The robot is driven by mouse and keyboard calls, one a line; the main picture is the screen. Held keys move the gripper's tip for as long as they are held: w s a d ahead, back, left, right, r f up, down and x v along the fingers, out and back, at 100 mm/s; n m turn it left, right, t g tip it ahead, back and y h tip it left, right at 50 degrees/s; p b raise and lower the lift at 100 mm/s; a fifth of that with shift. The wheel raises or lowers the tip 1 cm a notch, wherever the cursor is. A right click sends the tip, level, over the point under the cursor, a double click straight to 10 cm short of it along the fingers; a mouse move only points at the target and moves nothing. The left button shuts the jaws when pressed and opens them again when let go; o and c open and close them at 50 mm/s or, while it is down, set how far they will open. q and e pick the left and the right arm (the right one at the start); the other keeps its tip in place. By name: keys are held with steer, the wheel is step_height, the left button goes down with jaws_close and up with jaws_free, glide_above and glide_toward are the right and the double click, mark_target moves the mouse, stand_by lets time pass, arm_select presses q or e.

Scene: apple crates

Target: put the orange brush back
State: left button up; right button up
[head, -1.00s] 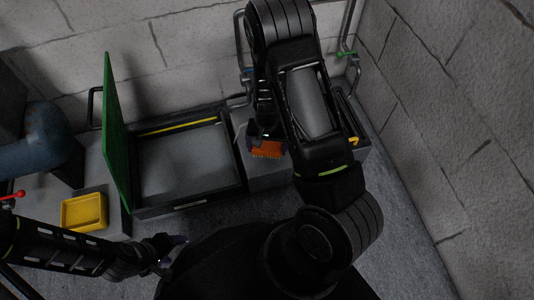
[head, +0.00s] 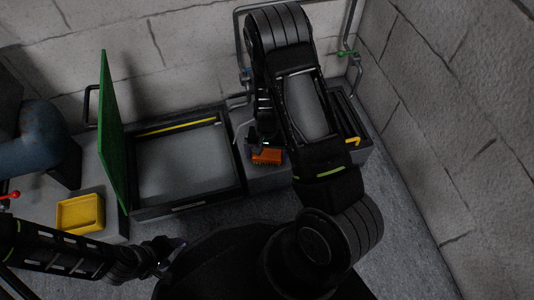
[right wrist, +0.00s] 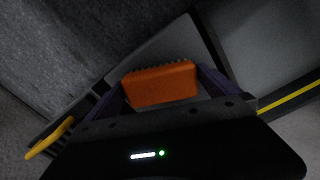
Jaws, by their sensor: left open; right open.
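The orange brush (head: 267,157) is on or just over the grey block right of the open box, beneath my right gripper. In the right wrist view the brush (right wrist: 160,84) lies between the two purple fingers, with its bristle edge showing along the far side. My right gripper (right wrist: 158,88) is open around it; whether a finger touches it I cannot tell. My left gripper (head: 172,246) is open and empty at the lower left, away from the brush. My right arm hides part of the block.
An open box (head: 187,207) with a raised green lid (head: 111,130) stands left of the block. A yellow tray (head: 80,214) is further left. A slotted part with a yellow hook (head: 353,141) is at the block's right end. Pipes and block walls stand behind.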

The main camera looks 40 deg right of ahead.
mark_target(267, 154)
steer(key=shift+r, duration=0.1)
step_height(267, 154, up, 12)
steer(key=p, duration=0.6)
stand_by(0.4)
steer(key=s+a+f+n+y, duration=0.1)
steer(key=s+a+n, duration=0.1)
steer(key=s+a, duration=0.2)
steer(key=s+a+f+n+y, duration=0.1)
steer(key=s+a, duration=0.3)
steer(key=a, duration=0.7)
steer(key=s+a+f+n+t+y, duration=0.1)
steer(key=s+a+f+n, duration=0.2)
steer(key=a, duration=0.5)
steer(key=shift+s+y, duration=0.4)
steer(key=shift+s, duration=0.2)
